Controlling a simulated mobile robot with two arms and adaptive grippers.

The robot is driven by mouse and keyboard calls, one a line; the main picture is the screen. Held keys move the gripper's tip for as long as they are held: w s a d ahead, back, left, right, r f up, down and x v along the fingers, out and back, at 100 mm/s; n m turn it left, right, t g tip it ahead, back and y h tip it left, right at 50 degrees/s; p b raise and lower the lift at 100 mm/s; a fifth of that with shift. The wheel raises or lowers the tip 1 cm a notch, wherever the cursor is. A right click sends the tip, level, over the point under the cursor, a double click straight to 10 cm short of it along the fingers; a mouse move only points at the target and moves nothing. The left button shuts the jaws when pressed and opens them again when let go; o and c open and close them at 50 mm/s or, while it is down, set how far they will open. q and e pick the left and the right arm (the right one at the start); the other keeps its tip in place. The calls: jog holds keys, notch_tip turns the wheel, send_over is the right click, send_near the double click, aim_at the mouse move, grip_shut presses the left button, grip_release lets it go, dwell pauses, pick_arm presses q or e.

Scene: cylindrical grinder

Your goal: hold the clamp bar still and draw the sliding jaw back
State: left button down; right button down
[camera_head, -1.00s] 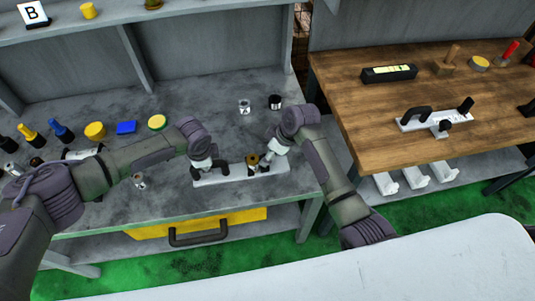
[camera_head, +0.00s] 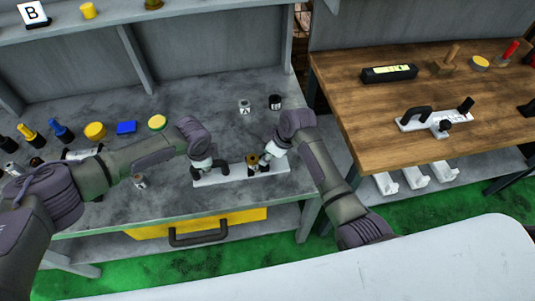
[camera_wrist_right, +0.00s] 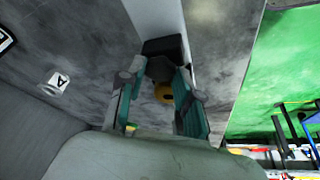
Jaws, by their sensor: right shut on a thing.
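The clamp bar (camera_head: 238,177) is a long white bar lying on the grey bench. My right gripper (camera_head: 264,160) is at the bar's right part, shut on the sliding jaw, a dark block with a brass-coloured round part (camera_head: 252,159). In the right wrist view the brass part (camera_wrist_right: 163,92) shows between the fingers, with a black block (camera_wrist_right: 163,48) beyond.
Two small cylinders, one white (camera_head: 244,106) and one black (camera_head: 275,102), stand behind the bar. A blue block (camera_head: 126,127) and yellow round pieces lie at the bench's left. A wooden table (camera_head: 430,145) with another white bar is at the right.

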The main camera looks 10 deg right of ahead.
pick_arm(q)
jog(key=shift+w+a, duration=0.1)
pick_arm(e)
jog(key=shift+d, duration=2.05)
jog(key=c, duration=0.8)
grip_release()
jog(key=shift+o, duration=0.2)
jog(key=shift+a, duration=0.1)
jog(key=v, duration=1.2)
jog(key=shift+w, duration=0.1)
pick_arm(q)
jog(key=c, duration=0.9)
grip_release()
